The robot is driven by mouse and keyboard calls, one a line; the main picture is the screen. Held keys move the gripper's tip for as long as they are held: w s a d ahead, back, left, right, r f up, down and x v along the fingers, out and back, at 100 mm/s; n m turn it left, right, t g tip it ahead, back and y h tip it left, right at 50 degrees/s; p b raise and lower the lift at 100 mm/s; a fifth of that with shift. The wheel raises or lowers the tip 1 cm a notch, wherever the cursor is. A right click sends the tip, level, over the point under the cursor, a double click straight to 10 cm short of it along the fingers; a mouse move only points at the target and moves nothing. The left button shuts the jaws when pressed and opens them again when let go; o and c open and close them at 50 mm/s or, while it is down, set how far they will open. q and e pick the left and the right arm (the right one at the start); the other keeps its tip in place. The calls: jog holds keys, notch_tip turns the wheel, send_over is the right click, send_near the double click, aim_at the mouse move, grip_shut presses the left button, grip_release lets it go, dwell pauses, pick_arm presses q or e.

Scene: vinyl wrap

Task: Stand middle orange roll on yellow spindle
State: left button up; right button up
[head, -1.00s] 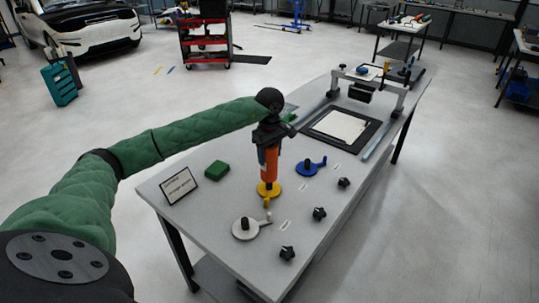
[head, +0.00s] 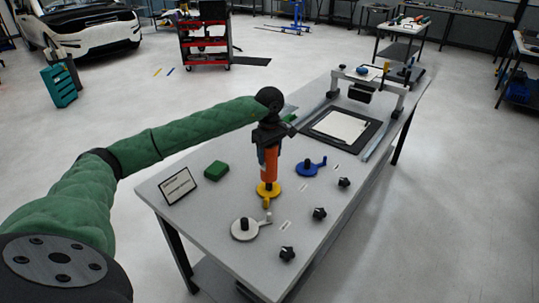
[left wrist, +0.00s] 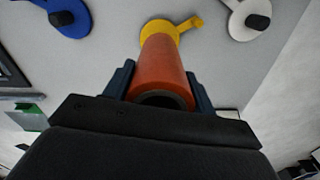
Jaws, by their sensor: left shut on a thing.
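The orange roll (head: 270,166) stands upright over the yellow spindle base (head: 267,190) on the grey table. Its lower end is at or just above the yellow disc; I cannot tell whether it touches. My left gripper (head: 269,148) is shut on the upper part of the roll from above. In the left wrist view the orange roll (left wrist: 165,70) sits between the two fingers of my left gripper (left wrist: 160,88), with the yellow base (left wrist: 160,28) at its far end. The spindle's post is hidden by the roll. My right gripper is not in view.
A blue spindle (head: 309,167) and a white spindle (head: 246,228) stand either side of the yellow one. Black knobs (head: 319,213) line the right edge. A framed sheet (head: 343,126) lies farther back.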

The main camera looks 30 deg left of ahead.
aim_at(270, 164)
pick_arm(q)
jog(key=shift+f, duration=0.15)
dwell(0.3)
jog(key=shift+f+b, duration=2.1)
jog(key=shift+f, duration=0.25)
jog(key=o, duration=1.2)
notch_tip(270, 164, up, 6)
jog(key=shift+r+b, duration=0.1)
jog(key=shift+b, duration=1.1)
jog(key=shift+r, duration=0.8)
